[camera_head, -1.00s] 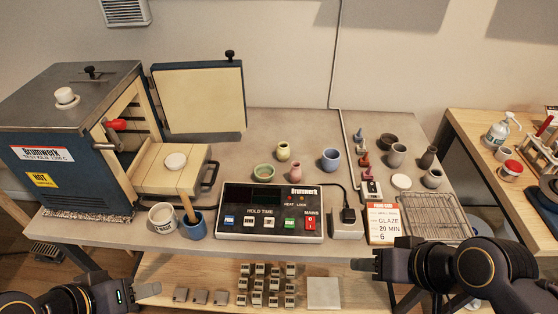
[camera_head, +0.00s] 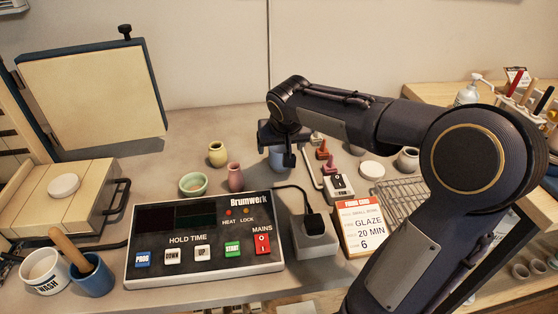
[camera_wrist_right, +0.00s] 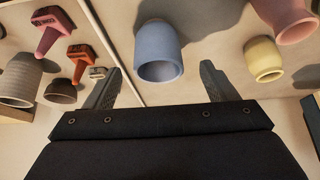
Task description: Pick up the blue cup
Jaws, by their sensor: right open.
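The light blue cup (camera_head: 277,162) stands on the grey table behind the control box, partly hidden by my right gripper (camera_head: 276,148). In the right wrist view the blue cup (camera_wrist_right: 158,50) shows whole, beyond and between the two spread fingertips of the right gripper (camera_wrist_right: 160,85). The right gripper is open and empty. I cannot tell exactly how far its fingers are from the cup. My left gripper is not in view.
A pink vase (camera_head: 235,177), a yellow vase (camera_head: 217,153) and a green bowl (camera_head: 193,184) stand left of the cup. Red stamps (camera_head: 327,163) are to the right. The control box (camera_head: 200,240) and a card (camera_head: 360,226) lie in front.

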